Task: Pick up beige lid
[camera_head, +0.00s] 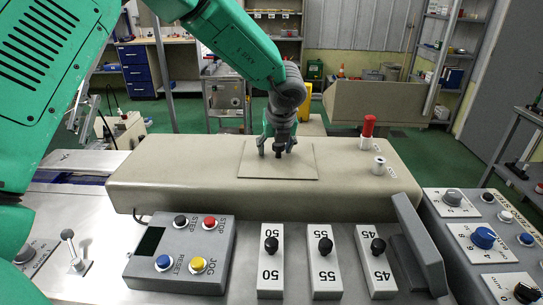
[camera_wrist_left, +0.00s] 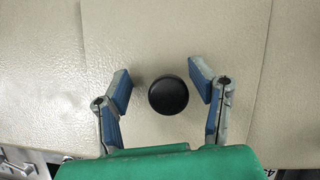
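The beige lid (camera_head: 303,165) is a flat square plate set in the top of a long beige housing. It also shows in the left wrist view (camera_wrist_left: 190,135), with a round black knob (camera_wrist_left: 168,95) on it. My left gripper (camera_head: 277,151) is over the lid, pointing down at the knob. In the left wrist view the gripper's two blue-padded fingers (camera_wrist_left: 160,75) stand apart on either side of the knob, with a visible gap on both sides. The gripper is open and holds nothing. My right gripper is not in view.
The beige housing (camera_head: 160,172) carries a red beacon (camera_head: 368,127) at its right. In front are a grey button box (camera_head: 180,253), several white knob plates (camera_head: 325,262) and an upright grey panel (camera_head: 416,240). A control panel (camera_head: 480,235) stands at the right.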

